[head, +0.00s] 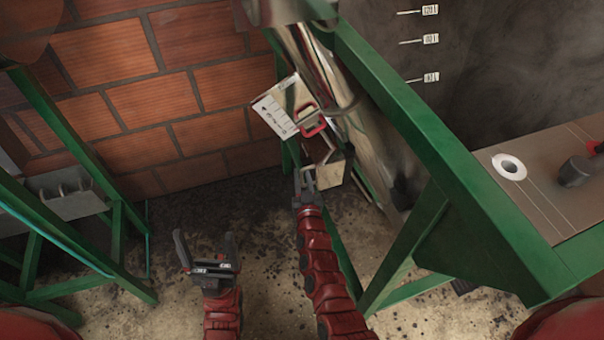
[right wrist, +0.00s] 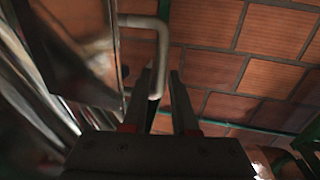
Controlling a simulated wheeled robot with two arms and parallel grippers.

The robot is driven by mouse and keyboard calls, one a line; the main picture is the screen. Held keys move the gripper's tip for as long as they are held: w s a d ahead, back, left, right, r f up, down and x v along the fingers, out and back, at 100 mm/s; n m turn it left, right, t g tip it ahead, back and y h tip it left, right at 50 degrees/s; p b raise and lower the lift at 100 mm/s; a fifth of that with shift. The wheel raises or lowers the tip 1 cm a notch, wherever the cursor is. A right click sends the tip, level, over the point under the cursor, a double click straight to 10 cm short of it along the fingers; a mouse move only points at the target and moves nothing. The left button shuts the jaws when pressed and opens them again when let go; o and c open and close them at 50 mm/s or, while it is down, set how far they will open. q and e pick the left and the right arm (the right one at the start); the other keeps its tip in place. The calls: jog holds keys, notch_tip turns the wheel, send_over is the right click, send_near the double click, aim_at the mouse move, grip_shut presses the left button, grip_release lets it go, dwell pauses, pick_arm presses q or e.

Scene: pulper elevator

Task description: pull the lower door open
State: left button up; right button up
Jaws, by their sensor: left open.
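A pale box-like panel (head: 330,172), which seems to be the lower door, stands low beside the green frame in the head view. My right gripper (head: 304,182) is right at its left side, and its fingers are apart. In the right wrist view a bent grey handle (right wrist: 160,52) sticks out from a shiny metal panel (right wrist: 82,45). The handle's leg appears between or just beyond the fingertips of my right gripper (right wrist: 163,85); I cannot tell if they touch. My left gripper (head: 206,250) is open and empty above the floor, away from the panel.
A tilted white panel with markings (head: 274,116) and a red handle (head: 314,130) are above the lower panel. Green beams (head: 415,115) run along the right, and another green frame (head: 60,130) stands left. A brick wall (head: 150,100) is behind. Floor around my left gripper is clear.

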jog(key=shift+w, duration=0.5)
grip_shut()
dwell(1.2)
